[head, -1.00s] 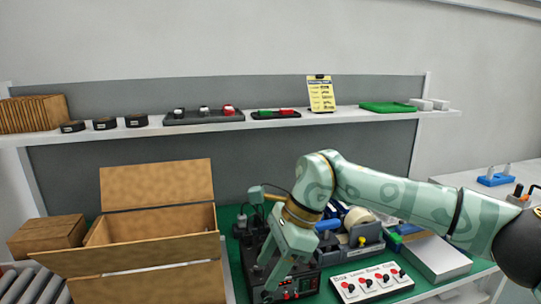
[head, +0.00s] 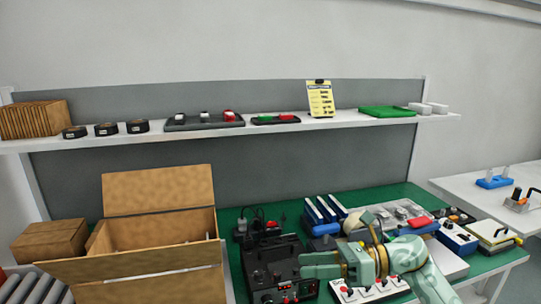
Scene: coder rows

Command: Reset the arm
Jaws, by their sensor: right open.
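My right arm comes in from the lower right, in pale green with brass-coloured rings. My right gripper (head: 312,266) points left at the right edge of the black machine (head: 262,262) on the green bench top (head: 228,216). It is open, and I see nothing held in it. It hangs just behind the white switch panel (head: 344,296) with red and black knobs, which my arm partly covers. From this angle I cannot tell whether the fingers touch the machine. My left gripper is not in view.
An open cardboard box (head: 158,190) stands at the left, a smaller brown box (head: 50,243) beside it. Blue bins (head: 320,212), a white tape roll (head: 354,222) and trays crowd the bench behind my arm. A shelf (head: 345,118) runs above. A side table (head: 480,205) is at the right.

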